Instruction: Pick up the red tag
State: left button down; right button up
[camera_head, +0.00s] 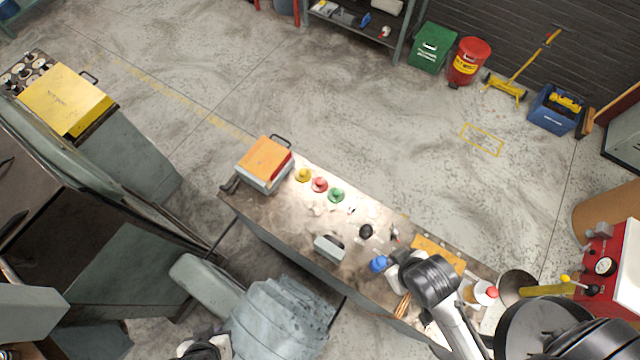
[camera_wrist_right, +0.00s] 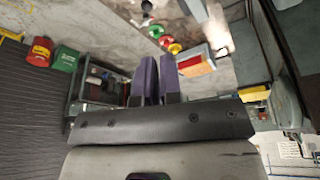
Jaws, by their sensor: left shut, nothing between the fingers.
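The red tag (camera_head: 319,185) looks like a small round red piece with a raised middle. It lies on the workbench (camera_head: 265,222) between a yellow piece (camera_head: 303,175) and a green piece (camera_head: 336,195). The red tag also shows in the right wrist view (camera_wrist_right: 174,48), beyond my fingers. My left gripper (camera_head: 203,346) is at the bottom edge of the head view, well below the bench and apart from the tag. It is shut and empty. My right gripper (camera_wrist_right: 160,78) shows two dark purple fingers with a narrow gap between them, away from the tag. In the head view my arm hides its fingers.
An orange-topped box (camera_head: 264,160) stands at the bench's left end. A grey block (camera_head: 329,247), a black knob (camera_head: 366,231) and a blue piece (camera_head: 379,263) lie nearer the middle. A large grey machine (camera_head: 130,250) fills the left.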

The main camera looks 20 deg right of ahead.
jog(key=o, duration=1.3)
jog(key=shift+d, duration=0.15)
jog(key=o, duration=0.4)
